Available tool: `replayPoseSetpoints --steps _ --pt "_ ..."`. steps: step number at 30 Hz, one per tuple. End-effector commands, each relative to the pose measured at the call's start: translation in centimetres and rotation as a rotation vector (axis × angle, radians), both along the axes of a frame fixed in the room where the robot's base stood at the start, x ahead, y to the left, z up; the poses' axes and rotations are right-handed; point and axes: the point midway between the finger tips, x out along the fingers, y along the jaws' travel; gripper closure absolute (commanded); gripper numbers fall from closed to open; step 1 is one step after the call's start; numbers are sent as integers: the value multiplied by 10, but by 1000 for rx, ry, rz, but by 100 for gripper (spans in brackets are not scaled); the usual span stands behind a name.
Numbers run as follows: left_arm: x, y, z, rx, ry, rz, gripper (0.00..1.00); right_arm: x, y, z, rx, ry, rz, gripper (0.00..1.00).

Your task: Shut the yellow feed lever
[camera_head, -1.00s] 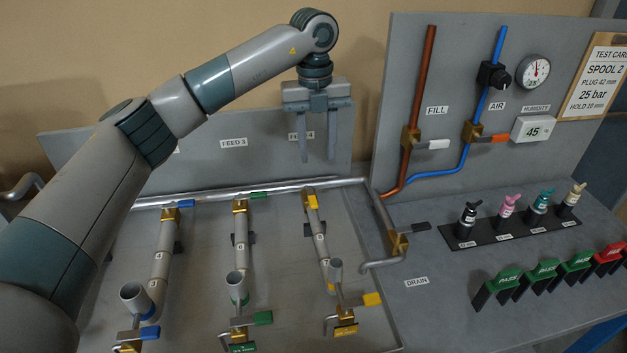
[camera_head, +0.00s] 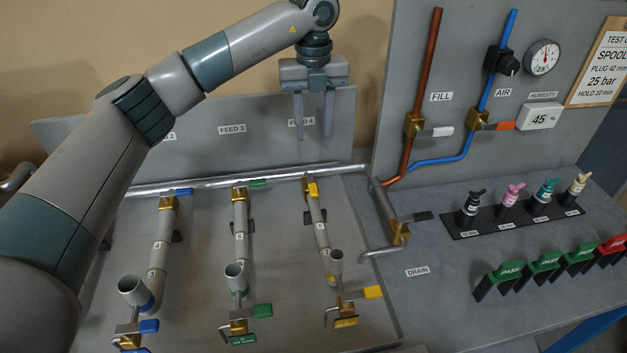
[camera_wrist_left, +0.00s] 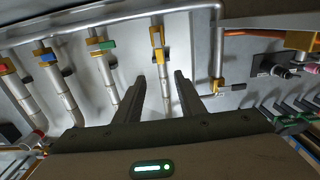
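The yellow feed lever (camera_head: 312,190) sits on the brass valve at the top of the pipe under the FEED 4 label. It appears to lie along that pipe, while the blue (camera_head: 183,191) and green (camera_head: 257,183) feed levers point crosswise to the right. In the left wrist view the yellow lever (camera_wrist_left: 157,39) shows beyond the fingertips. My left gripper (camera_head: 314,136) is open and empty, fingers pointing down, in front of the back panel and above the lever in the picture. Its two fingers also show spread in the left wrist view (camera_wrist_left: 160,78). My right gripper is not in view.
A lower yellow lever (camera_head: 374,292) sits at the near end of the same pipe line, below an open cup (camera_head: 336,258). A metal header pipe (camera_head: 225,182) runs along the back. The drain valve (camera_head: 400,232) with a black lever stands to the right.

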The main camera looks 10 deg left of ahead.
Motion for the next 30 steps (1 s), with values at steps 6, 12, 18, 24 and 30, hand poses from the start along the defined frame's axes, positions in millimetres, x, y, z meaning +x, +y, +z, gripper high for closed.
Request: replayPoseSetpoints --steps 6,12,18,24,30 --pt "-1 0 -26 1 4 0 64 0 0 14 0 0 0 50" --pt "-1 1 -60 1 4 1 64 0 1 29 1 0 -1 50" --pt "-1 1 -96 0 4 1 64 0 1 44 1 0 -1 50" --pt "-2 0 -131 1 4 1 64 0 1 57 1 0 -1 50" --pt "-1 0 -154 0 3 1 64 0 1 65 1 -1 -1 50"
